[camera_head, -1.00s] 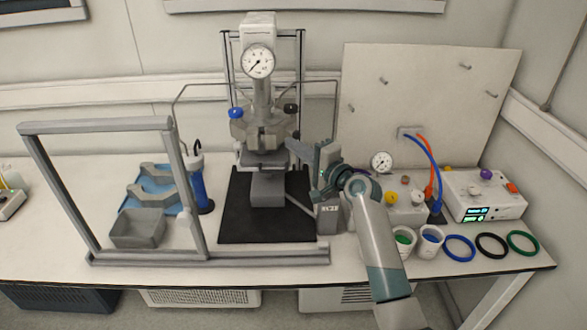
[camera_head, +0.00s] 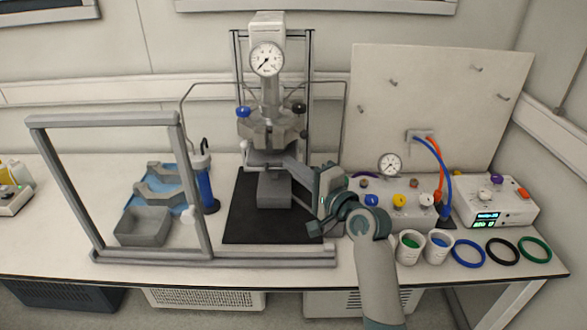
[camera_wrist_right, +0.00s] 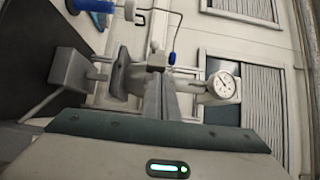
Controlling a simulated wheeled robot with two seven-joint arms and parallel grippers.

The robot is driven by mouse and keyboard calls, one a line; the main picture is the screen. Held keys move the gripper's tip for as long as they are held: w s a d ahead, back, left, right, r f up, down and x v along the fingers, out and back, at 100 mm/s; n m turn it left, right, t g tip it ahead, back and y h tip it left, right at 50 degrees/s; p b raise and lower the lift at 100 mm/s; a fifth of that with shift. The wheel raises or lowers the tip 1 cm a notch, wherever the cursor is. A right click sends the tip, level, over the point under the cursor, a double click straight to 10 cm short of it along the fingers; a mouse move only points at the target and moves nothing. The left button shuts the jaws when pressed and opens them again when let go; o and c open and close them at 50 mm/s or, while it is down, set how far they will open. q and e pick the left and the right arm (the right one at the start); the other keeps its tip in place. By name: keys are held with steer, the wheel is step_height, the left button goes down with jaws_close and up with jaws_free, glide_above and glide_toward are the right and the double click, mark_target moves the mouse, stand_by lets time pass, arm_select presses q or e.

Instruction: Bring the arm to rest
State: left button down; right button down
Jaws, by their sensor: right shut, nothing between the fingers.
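My right arm (camera_head: 376,270) comes in from the bottom right in the head view. Its gripper (camera_head: 287,163) points up and left, with its shut, empty fingers in front of the reactor stand's lower part. I cannot tell whether the fingertips touch the stand. In the wrist view the shut fingers (camera_wrist_right: 160,97) reach away from the gripper body. The pressure reactor (camera_head: 268,130) stands upright behind, with a round gauge (camera_head: 266,59) on top and a blue knob (camera_head: 243,112) at its left. My left gripper is not in view.
A grey frame (camera_head: 105,120) stands at the left around a grey tray (camera_head: 143,228) and a blue mat (camera_head: 153,200) with two clamp pieces. A control box (camera_head: 494,207), white cups (camera_head: 438,247) and several coloured rings (camera_head: 467,252) are at the right. A black mat (camera_head: 240,225) lies under the reactor.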

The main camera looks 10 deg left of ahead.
stand_by(0.3)
steer(key=s+d+f+n+g+h, duration=0.1)
steer(key=s+d+f+n+h, duration=0.1)
steer(key=s+d+f, duration=0.35)
steer(key=s+d+f+n+g+h, duration=0.1)
steer(key=s+d+f+g+h, duration=0.15)
steer(key=s+f, duration=0.55)
steer(key=s+d+f+n+g+h, duration=0.15)
steer(key=s+d+f, duration=0.3)
steer(key=f, duration=0.55)
steer(key=s+d+f+n+g+h, duration=0.25)
steer(key=s+d+f, duration=0.25)
steer(key=s+d, duration=0.65)
steer(key=s+d+f+n+g+h, duration=0.2)
steer(key=s+d+f+n+h, duration=0.3)
steer(key=s, duration=1.1)
step_height(320, 180, down, 28)
steer(key=s+g+y+b, duration=0.1)
steer(key=y, duration=0.1)
steer(key=s+d+f+g, duration=0.1)
steer(key=s+f, duration=0.8)
steer(key=s+d+f+b, duration=0.1)
steer(key=s+d+f, duration=0.1)
steer(key=s+f, duration=0.7)
steer(key=shift+s+d+f+g+h, duration=0.15)
steer(key=shift+d+f+g+h, duration=0.2)
steer(key=shift+f, duration=0.45)
